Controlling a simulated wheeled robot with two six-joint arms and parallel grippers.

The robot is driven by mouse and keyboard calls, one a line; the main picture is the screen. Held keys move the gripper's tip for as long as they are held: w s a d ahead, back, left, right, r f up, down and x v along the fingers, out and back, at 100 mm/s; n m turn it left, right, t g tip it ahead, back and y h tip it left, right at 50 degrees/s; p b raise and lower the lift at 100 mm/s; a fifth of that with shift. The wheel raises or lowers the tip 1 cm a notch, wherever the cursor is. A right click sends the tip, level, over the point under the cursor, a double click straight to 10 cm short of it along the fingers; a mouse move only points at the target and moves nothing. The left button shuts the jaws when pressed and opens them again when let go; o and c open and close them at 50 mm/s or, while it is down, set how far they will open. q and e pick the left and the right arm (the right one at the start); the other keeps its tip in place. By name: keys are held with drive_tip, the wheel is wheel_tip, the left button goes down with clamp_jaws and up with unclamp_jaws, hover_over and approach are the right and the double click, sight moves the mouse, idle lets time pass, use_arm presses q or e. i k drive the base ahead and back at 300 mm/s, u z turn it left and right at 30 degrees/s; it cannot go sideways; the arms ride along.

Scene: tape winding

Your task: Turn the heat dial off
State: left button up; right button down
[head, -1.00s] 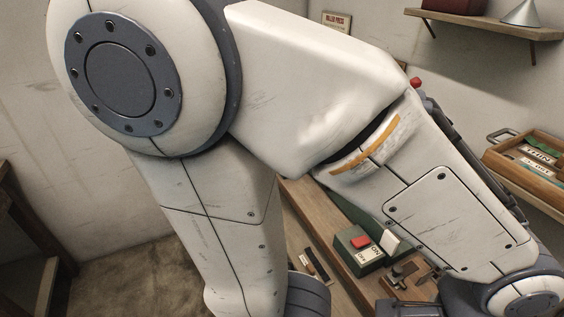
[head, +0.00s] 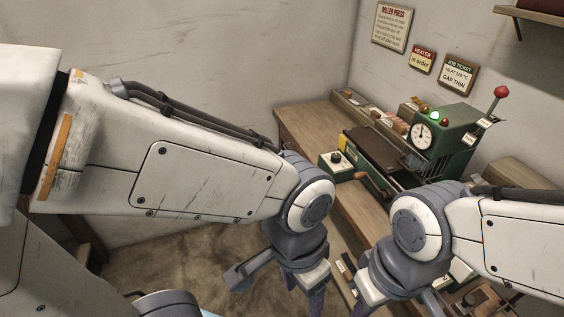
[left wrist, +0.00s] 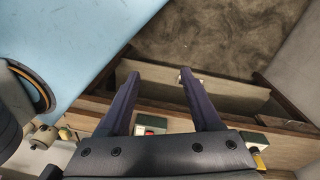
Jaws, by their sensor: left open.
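The heat dial (head: 337,157) appears to be the small black knob on a green box with a pale face, at the left front of the press in the head view. Its pointer setting is too small to read. My left gripper (head: 304,292) points down over the bench's front edge, below and apart from the dial. In the left wrist view its two dark fingers (left wrist: 161,76) are spread with nothing between them. My right gripper (head: 362,303) hangs down to the right of the left one. Its fingers are partly cut off by the frame.
The green press (head: 450,130) has a white gauge (head: 422,134), a lit green lamp and a red-knobbed lever (head: 501,92). The bench's far left corner (head: 300,122) is clear.

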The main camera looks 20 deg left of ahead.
sight(336, 157)
drive_tip(key=z, duration=0.05)
drive_tip(key=k, duration=0.4)
drive_tip(key=u, duration=0.65)
drive_tip(key=i, duration=1.5)
drive_tip(key=z, duration=0.45)
